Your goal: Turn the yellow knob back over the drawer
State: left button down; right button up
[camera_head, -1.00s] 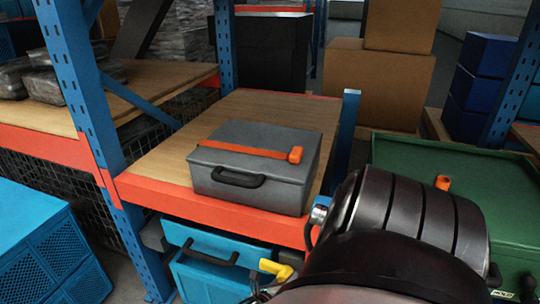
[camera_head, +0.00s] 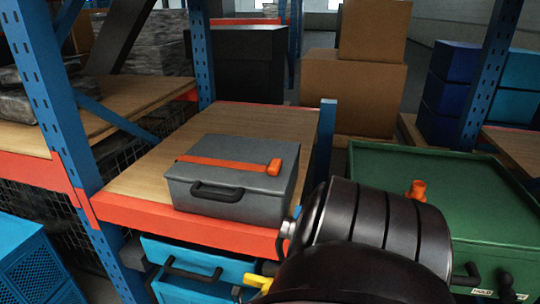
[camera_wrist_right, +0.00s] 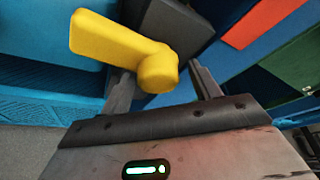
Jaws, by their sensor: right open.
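The yellow knob (camera_wrist_right: 120,42) shows large in the right wrist view, its lever pointing to the upper left from a round hub. In the head view the knob (camera_head: 262,281) is partly covered by my right arm. It is close to the light-blue drawer (camera_head: 195,270) with a black handle, under the shelf edge. My right gripper (camera_wrist_right: 163,84) is open, with the hub between its fingers. A gap shows at the right finger; the lever crosses in front of the left one, and contact there cannot be told. The head view hides this gripper. My left gripper is not in view.
A grey case (camera_head: 232,187) with an orange strap lies on the wooden shelf with an orange front beam (camera_head: 190,222). A green cabinet (camera_head: 450,185) with an orange knob (camera_head: 417,189) stands right. A blue rack post (camera_head: 65,130) stands left.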

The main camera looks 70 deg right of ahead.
jog(key=p+v, duration=0.3)
jog(key=v, duration=1.2)
jog(key=shift+a, duration=0.3)
jog(key=shift+s+r, duration=0.1)
